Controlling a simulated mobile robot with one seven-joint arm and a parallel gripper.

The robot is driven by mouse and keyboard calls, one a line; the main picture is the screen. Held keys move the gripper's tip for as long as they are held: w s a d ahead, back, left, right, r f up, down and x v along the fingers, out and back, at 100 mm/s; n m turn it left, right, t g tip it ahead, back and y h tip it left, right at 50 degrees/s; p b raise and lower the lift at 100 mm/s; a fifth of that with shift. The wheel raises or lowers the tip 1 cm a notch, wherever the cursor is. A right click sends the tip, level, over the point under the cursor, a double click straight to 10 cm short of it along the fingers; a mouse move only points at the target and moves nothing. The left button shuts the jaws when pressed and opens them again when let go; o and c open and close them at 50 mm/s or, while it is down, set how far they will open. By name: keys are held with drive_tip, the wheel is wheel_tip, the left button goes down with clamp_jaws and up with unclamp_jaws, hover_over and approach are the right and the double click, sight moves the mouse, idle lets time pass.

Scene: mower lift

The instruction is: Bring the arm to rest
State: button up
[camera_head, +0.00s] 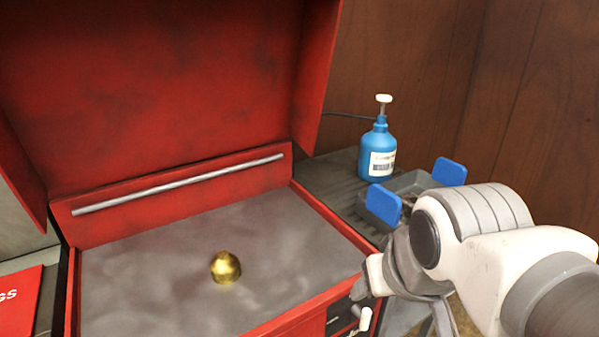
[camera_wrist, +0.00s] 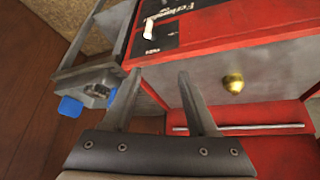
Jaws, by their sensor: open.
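My arm reaches in from the right edge in the camera_head view, bent over the right front corner of the red cabinet (camera_head: 290,322). The cabinet's front panel (camera_wrist: 185,32) lies beyond the fingers, seen turned over.
A brass dome-shaped piece (camera_head: 225,267) sits on the cabinet's grey top under the raised red lid (camera_head: 150,80).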

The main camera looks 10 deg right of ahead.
drive_tip(key=shift+s+a, duration=0.3)
drive_tip(key=shift+s, duration=0.2)
wheel_tip(320, 180, up, 14)
drive_tip(key=p, duration=1.3)
drive_tip(key=shift+f+p, duration=0.15)
drive_tip(key=shift+p, duration=0.25)
